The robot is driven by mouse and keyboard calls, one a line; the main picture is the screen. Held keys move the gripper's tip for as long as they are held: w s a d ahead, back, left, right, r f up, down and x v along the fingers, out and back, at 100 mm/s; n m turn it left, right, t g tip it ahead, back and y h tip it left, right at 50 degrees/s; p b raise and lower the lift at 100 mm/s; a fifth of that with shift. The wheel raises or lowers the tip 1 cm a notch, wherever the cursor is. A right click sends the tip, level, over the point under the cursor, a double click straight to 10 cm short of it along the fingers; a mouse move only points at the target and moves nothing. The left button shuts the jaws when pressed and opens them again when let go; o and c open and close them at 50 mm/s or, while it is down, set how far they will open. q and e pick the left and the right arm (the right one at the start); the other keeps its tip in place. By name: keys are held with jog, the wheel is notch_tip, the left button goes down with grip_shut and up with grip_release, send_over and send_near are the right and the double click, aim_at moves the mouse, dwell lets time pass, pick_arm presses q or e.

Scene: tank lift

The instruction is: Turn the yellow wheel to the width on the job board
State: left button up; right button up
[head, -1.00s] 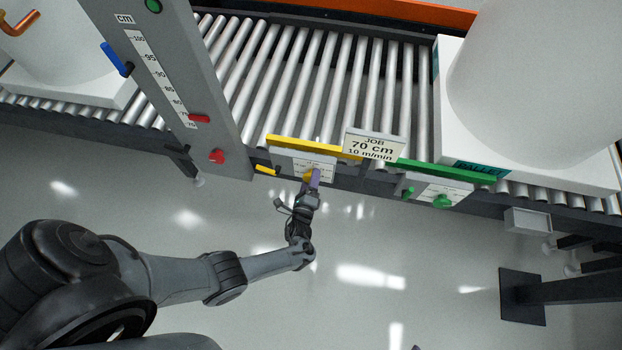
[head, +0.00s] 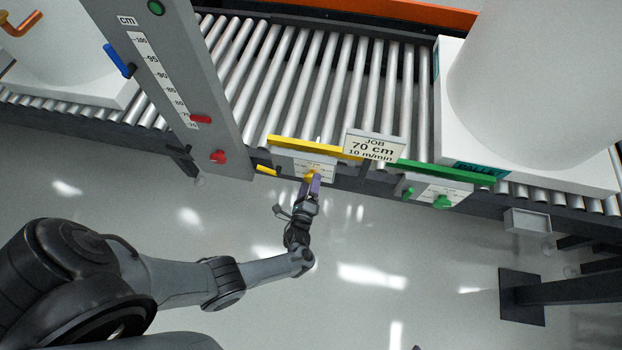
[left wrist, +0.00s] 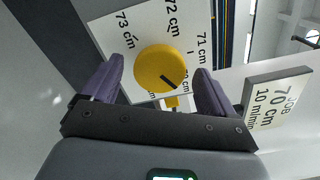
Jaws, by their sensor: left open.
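The yellow wheel (left wrist: 160,68) sits on a white dial plate (left wrist: 112,28) in the left wrist view. Its dark pointer line points down and right, toward a mark partly hidden by my finger. Labels 73 cm, 72 cm and 71 cm are readable around it. My left gripper (left wrist: 157,88) is open, its purple fingers either side of the wheel's near side, apart from it. The gripper also shows in the head view (head: 310,188), just below the wheel (head: 312,175). The job board (head: 374,147) reads 70 cm, 10 m/min.
A green knob (head: 442,202) and a green lever (head: 408,193) are on the panel to the right. A yellow lever (head: 266,170) is left of the dial. A grey post (head: 165,60) with a cm scale, red pointer and red knob (head: 218,157) stands left. Rollers lie behind.

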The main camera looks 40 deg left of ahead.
pick_arm(q)
jog(key=p+v, duration=0.1)
jog(key=v, duration=0.7)
jog(key=shift+s+d, duration=0.15)
jog(key=shift+s, duration=0.2)
